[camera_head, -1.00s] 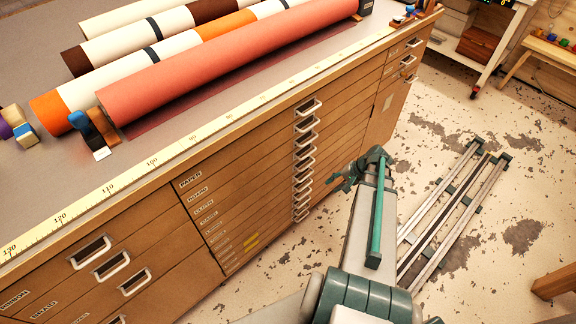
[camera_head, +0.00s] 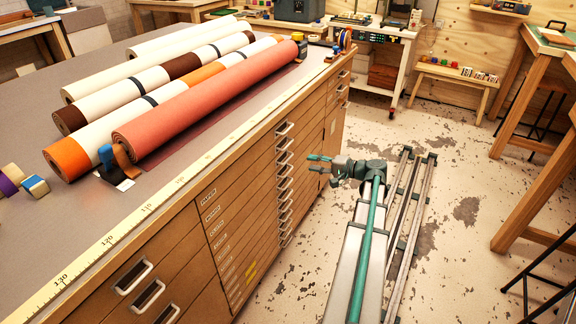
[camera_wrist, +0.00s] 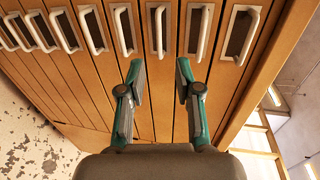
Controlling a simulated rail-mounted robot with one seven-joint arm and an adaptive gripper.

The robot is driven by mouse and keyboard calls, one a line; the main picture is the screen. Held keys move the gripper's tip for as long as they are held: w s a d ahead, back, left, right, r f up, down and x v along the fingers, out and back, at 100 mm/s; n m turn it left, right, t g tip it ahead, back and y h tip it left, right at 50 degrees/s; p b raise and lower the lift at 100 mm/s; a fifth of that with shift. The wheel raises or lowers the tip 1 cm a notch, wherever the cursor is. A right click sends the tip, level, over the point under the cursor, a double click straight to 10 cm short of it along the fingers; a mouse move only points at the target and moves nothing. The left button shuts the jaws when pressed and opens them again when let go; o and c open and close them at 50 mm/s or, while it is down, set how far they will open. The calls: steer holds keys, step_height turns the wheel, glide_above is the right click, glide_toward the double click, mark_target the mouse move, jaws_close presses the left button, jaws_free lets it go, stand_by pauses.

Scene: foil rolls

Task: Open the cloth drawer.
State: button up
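The cloth drawer (camera_head: 250,191) is the third wooden front down in the middle column of the flat-file cabinet. Its small label is hard to read. It looks shut, flush with its neighbours. Its pale pull handle (camera_head: 283,155) is in the column of handles. In the wrist view, the third handle from the right (camera_wrist: 159,30) shows straight ahead between my fingers and beyond their tips. My gripper (camera_head: 316,163) is open and empty, pointing left at the handles with a gap before the cabinet. Its two green-and-grey fingers are spread apart in the wrist view (camera_wrist: 160,78).
Neighbouring handles (camera_wrist: 199,32) stand close on both sides. Several cloth and foil rolls (camera_head: 205,100) lie on the cabinet top, with a yellow measuring strip (camera_head: 152,205) along its front edge. Floor (camera_head: 292,285) lies open in front of the cabinet. A stool and table stand at the right.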

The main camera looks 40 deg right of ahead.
steer(key=x, duration=1)
steer(key=shift+c, duration=0.2)
jaws_close()
